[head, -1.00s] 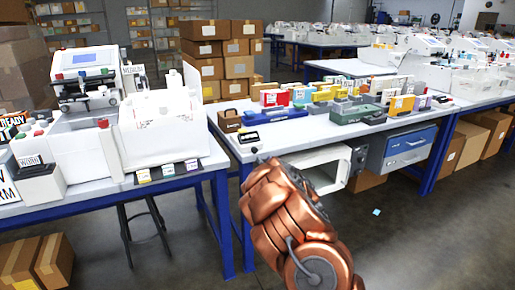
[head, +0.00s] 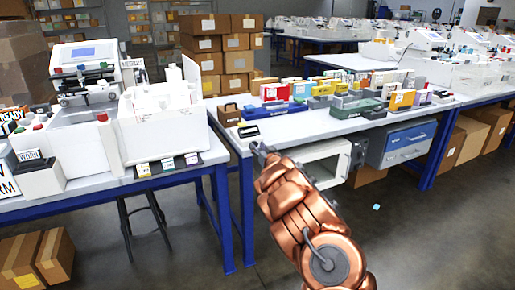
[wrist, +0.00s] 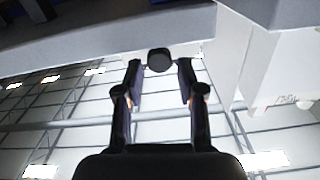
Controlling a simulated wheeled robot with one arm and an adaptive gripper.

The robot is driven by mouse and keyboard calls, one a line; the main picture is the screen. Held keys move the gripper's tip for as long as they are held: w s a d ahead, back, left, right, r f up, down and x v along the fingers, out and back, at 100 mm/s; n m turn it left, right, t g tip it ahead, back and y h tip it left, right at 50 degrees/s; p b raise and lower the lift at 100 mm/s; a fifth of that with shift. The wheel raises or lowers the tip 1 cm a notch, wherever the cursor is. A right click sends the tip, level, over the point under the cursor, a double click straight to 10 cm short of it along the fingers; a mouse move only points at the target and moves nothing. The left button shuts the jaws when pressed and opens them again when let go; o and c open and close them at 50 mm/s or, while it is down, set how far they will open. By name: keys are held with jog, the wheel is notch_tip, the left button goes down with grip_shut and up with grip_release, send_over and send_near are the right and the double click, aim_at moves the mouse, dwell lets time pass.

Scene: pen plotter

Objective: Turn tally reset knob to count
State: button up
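My gripper (wrist: 159,80) shows in the wrist view with its two dark fingers apart. A dark round knob-like part (wrist: 159,60) appears between the fingertips, with gaps to both fingers; I cannot tell its depth or read any mark on it. In the head view my gripper (head: 260,149) is small and dark at the end of my copper arm, by the front edge of the middle table (head: 222,133). A small black device with a pale label (head: 249,131) sits on that table just behind it. I cannot tell whether it carries the tally reset knob.
A white machine (head: 163,115) stands on the left table. A brown box (head: 229,115), a blue tray (head: 283,109) and a green tray (head: 350,109) sit on the middle table. An open white cabinet (head: 338,150) and a blue drawer unit (head: 405,143) are below it.

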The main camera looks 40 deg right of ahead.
jog(key=shift+w+d+f, duration=0.1)
jog(key=shift+w+d, duration=0.05)
jog(key=shift+w, duration=0.15)
grip_shut()
dwell(0.4)
